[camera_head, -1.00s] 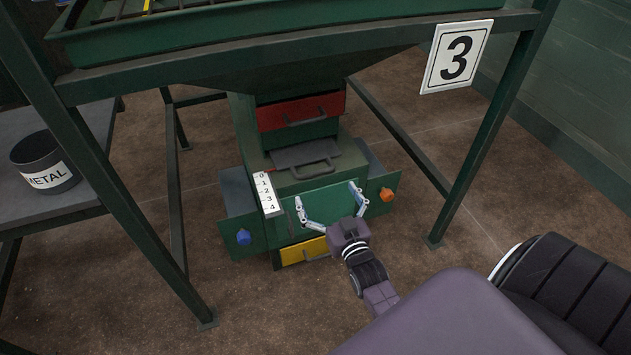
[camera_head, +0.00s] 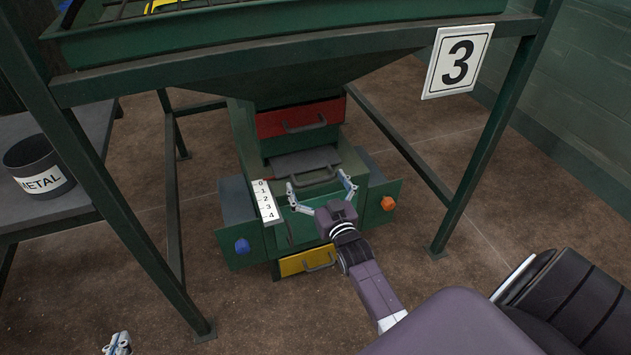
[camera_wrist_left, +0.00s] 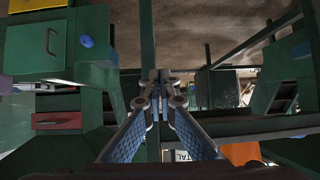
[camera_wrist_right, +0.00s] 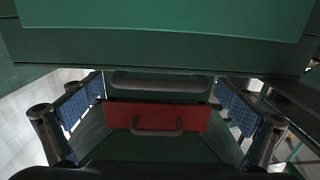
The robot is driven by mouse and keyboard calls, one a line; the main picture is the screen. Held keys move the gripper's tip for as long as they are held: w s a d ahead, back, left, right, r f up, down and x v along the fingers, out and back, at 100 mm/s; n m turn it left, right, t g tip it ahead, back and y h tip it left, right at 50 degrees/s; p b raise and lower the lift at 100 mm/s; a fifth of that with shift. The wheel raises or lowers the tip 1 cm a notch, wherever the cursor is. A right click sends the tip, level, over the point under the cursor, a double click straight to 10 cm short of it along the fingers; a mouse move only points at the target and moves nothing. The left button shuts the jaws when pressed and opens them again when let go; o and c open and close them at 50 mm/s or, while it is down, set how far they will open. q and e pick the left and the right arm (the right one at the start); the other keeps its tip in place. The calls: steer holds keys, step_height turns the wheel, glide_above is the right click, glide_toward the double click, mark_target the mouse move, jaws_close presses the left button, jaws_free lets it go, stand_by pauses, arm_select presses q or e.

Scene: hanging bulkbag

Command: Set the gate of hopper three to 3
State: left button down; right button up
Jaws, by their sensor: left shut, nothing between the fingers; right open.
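The gate of hopper three is a grey sliding plate (camera_head: 303,160) with a dark handle, on a green box under the frame. A white scale (camera_head: 266,202) marked 0 to 4 runs beside it. The handle lies near the 0 end. My right gripper (camera_head: 317,181) is open just in front of the handle, one finger toward each end; contact cannot be told. In the right wrist view the grey handle (camera_wrist_right: 160,83) lies between the open fingers. My left gripper (camera_head: 118,345) is shut and empty, low at the left; it also shows in the left wrist view (camera_wrist_left: 163,75).
A sign "3" (camera_head: 459,60) hangs on the green frame. A red plate (camera_head: 300,118) with handle is above the gate, a yellow one (camera_head: 306,261) below. Blue (camera_head: 242,246) and orange (camera_head: 388,203) knobs flank the box. A METAL bin (camera_head: 38,166) stands left. Frame legs bound the space.

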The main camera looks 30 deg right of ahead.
steer(key=shift+c, duration=0.3)
steer(key=c, duration=1.4)
steer(key=p+v, duration=0.2)
steer(key=v, duration=0.2)
steer(key=shift+c, duration=0.2)
arm_select(q)
steer(key=s+a+f+g+y+p, duration=0.1)
steer(key=s+a+f+g, duration=0.1)
steer(key=s, duration=0.5)
steer(key=s+a+f+g+y+p, duration=0.1)
steer(key=s+a+f+g+p, duration=0.1)
steer(key=s+f+g, duration=0.2)
steer(key=s+g, duration=0.1)
steer(key=s, duration=0.2)
steer(key=shift+s+a+f+g, duration=0.15)
steer(key=shift+s+a+g, duration=0.2)
steer(key=shift+a+g, duration=0.05)
arm_select(e)
steer(key=v, duration=0.5)
steer(key=shift+s, duration=0.1)
steer(key=o, duration=1.5)
